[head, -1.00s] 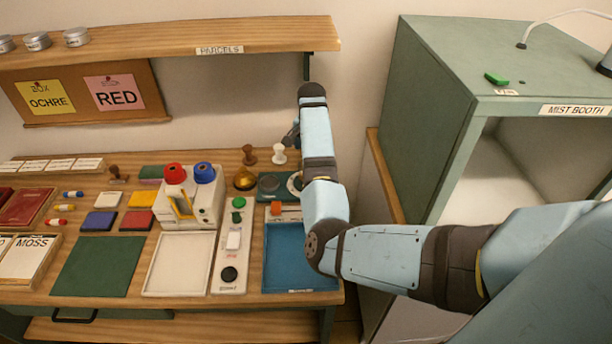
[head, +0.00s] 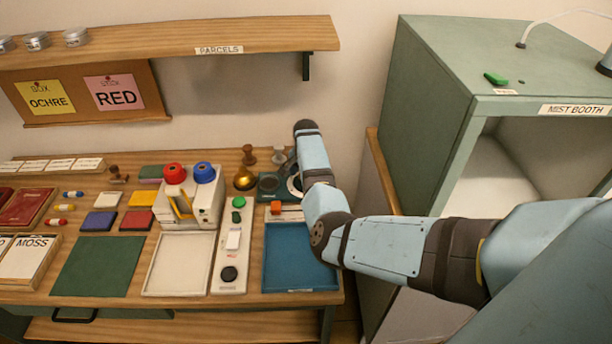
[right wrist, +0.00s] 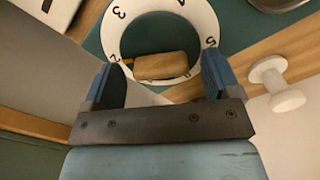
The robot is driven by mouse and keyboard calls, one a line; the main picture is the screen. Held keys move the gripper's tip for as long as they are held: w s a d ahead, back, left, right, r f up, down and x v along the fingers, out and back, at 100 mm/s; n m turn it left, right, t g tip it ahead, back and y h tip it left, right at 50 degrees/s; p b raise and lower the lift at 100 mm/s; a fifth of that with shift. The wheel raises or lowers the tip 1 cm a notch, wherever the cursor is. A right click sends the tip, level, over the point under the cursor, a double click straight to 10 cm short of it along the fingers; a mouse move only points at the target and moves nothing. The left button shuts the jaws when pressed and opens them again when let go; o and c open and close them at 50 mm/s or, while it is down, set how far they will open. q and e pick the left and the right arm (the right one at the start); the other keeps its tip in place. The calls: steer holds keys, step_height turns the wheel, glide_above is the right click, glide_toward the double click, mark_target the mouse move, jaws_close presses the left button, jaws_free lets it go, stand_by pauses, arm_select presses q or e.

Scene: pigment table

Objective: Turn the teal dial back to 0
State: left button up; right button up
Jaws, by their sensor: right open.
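The teal dial shows in the right wrist view as a white numbered ring (right wrist: 203,22) on a teal plate (right wrist: 232,28). At its middle is a wooden knob (right wrist: 162,67) with an orange pointer tip toward the left of the ring. The digit 3 is legible at the upper left. My right gripper (right wrist: 158,60) is open, its two blue fingers apart on either side of the knob, with no clear contact. In the head view the dial's white ring (head: 293,187) is mostly hidden by my right arm. My left gripper is out of view.
The mist booth (head: 430,110) stands at right.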

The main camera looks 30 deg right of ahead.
steer(key=shift+f, duration=0.3)
steer(key=c, duration=0.9)
